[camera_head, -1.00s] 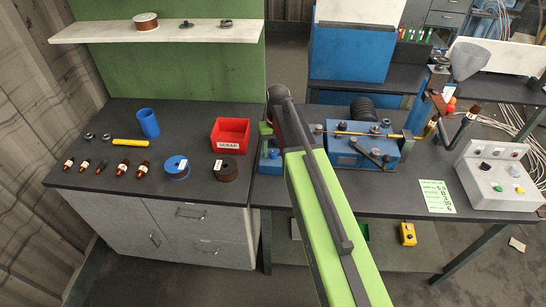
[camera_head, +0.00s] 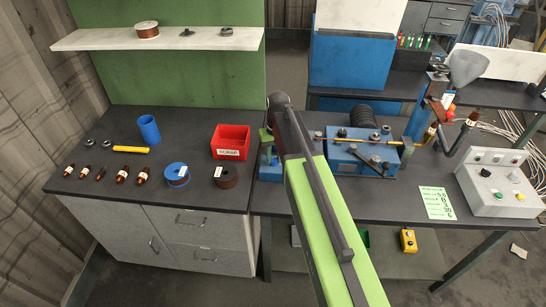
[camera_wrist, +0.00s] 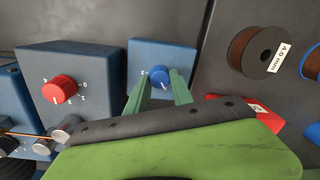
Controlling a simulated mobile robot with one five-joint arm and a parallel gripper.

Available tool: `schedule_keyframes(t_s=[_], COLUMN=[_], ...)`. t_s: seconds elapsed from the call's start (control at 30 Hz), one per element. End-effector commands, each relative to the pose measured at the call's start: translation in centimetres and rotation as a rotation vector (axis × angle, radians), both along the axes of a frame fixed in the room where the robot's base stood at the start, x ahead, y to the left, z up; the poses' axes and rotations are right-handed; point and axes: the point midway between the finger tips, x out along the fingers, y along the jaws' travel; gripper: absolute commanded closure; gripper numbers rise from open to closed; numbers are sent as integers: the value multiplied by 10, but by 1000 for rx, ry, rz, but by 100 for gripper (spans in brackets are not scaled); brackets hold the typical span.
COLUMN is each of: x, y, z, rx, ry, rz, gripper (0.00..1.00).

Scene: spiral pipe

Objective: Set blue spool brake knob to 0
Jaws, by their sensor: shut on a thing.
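The blue brake knob (camera_wrist: 159,77) is on the face of a small blue box (camera_wrist: 178,53) in the wrist view. A white line on the knob points down and slightly right. A small mark like a 0 is printed to the knob's left. My gripper (camera_wrist: 159,80) has its two green fingers on either side of the knob and is shut on it. In the head view, my gripper (camera_head: 267,136) is at the small blue box (camera_head: 270,171) at the bench's left end, and my arm hides much of that area. The knob cannot be made out there.
A larger box with a red knob (camera_wrist: 60,89) stands to the left in the wrist view. A red scrap bin (camera_head: 231,141) and two spools, one blue (camera_head: 177,174), are on the left bench. A blue machine (camera_head: 362,150) and control box (camera_head: 498,183) are at right.

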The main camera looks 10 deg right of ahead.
Motion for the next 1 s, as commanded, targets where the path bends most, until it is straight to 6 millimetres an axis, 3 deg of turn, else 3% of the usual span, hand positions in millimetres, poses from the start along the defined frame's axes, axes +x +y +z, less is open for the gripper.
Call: schedule_keyframes(t_s=[1.0], x=[0], y=[0], z=[0], rx=[-1], ry=[2], rz=[831], gripper=[100])
